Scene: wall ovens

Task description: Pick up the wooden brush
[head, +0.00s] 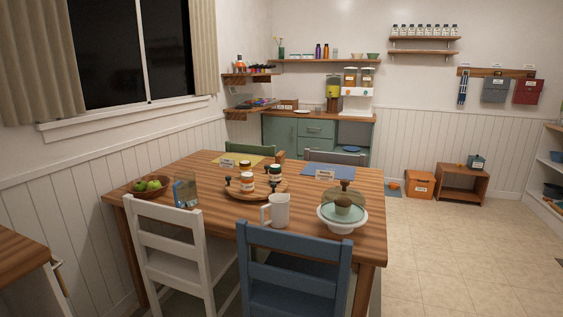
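I cannot make out a wooden brush anywhere in the head view. Many items on the far shelves and counter are too small to tell apart. My gripper is not in view. A wooden dining table (215,178) fills the middle.
A white chair (168,240) and a blue chair (293,268) stand at the near side. A teal cabinet (283,132) stands at the back wall. An orange crate (420,185) and a low wooden shelf (463,172) are at right. The tiled floor (470,255) at right is clear.

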